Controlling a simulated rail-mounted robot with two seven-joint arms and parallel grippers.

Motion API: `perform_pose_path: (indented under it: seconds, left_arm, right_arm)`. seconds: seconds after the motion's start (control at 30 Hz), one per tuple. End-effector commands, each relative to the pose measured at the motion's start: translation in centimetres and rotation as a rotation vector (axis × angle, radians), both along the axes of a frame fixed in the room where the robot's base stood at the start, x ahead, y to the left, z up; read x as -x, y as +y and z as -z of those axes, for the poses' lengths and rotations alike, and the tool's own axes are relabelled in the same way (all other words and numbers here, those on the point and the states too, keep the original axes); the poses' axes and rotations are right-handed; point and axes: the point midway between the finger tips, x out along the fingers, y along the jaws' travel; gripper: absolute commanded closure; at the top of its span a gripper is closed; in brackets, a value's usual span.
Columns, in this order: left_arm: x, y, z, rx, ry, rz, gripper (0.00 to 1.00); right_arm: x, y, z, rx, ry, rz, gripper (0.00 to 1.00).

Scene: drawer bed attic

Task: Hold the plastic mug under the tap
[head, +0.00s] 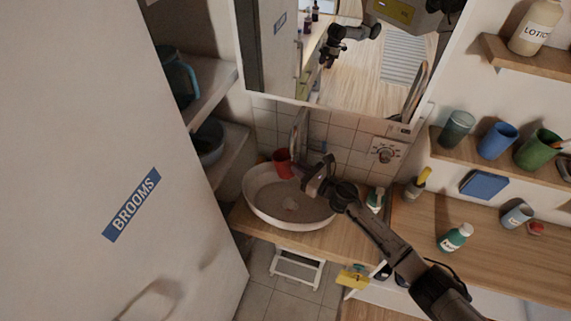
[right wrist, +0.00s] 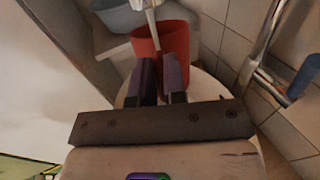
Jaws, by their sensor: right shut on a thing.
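The red plastic mug (head: 283,163) is at the back of the white basin (head: 262,211), close to the tap (head: 299,128). My right gripper (head: 299,172) reaches in from the right and is shut on the mug. In the right wrist view the red mug (right wrist: 176,38) is beyond the two dark fingers (right wrist: 161,78), its opening partly visible. A pale narrow strip runs down in front of the mug's opening there; I cannot tell whether it is water or the spout. My left gripper does not show directly.
A door marked BROOMS (head: 132,203) fills the left. A mirror (head: 345,60) above the basin reflects robot parts. Cups stand on the right shelf, including a blue cup (head: 497,141).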

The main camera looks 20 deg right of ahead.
Motion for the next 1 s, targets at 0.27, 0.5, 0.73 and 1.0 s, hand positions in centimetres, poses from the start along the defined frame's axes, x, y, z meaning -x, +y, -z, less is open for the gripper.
perform_pose_path:
  seconds: [0.27, 0.5, 0.73, 1.0]
  left_arm:
    - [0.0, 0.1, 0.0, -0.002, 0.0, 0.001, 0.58]
    - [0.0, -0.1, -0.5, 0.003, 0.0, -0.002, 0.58]
    - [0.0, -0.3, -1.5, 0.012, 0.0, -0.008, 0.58]
    - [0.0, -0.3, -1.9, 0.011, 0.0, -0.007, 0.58]
  right_arm:
    - [0.0, 0.0, 0.0, 0.0, 0.0, 0.0, 1.0]
    - [0.7, 0.6, -0.2, -0.001, 0.0, -0.002, 1.0]
    - [3.2, 2.6, -0.2, -0.002, 0.001, -0.002, 1.0]
    - [4.8, 3.9, -0.1, 0.0, 0.0, -0.001, 1.0]
